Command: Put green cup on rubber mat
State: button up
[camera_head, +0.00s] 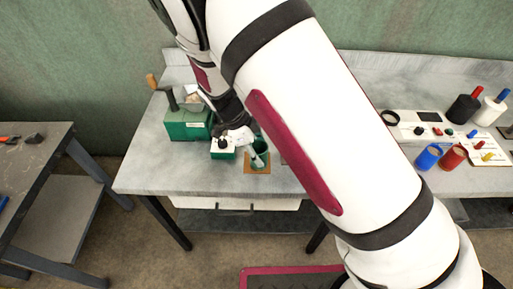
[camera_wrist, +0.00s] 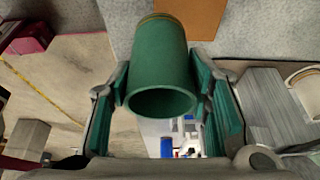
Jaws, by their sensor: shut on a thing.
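The green cup (camera_head: 263,147) is between the fingers of my gripper (camera_head: 256,153) in the head view. In the wrist view my gripper (camera_wrist: 161,82) is shut on the cup (camera_wrist: 160,55), one green-padded finger on each side, with its open mouth toward the camera. The flat orange-brown rubber mat (camera_head: 257,170) lies on the grey bench near its front edge, and the cup appears over or just behind it. In the wrist view the mat (camera_wrist: 192,14) shows beyond the cup's far end. Whether the cup touches it I cannot tell.
A green box with a white top and black knob (camera_head: 223,147) stands close left of the cup. A larger green box (camera_head: 186,125) is behind it. Blue (camera_head: 429,157) and red (camera_head: 453,157) cups stand far right. My arm hides the bench's middle.

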aim_at(256, 149)
jog(key=shift+w+a+f+p, duration=0.2)
jog(key=shift+w+f+p, duration=0.15)
jog(key=shift+w+f, duration=1.6)
jog(key=shift+f, duration=0.1)
jog(key=o, duration=1.2)
jog(key=shift+o, duration=0.2)
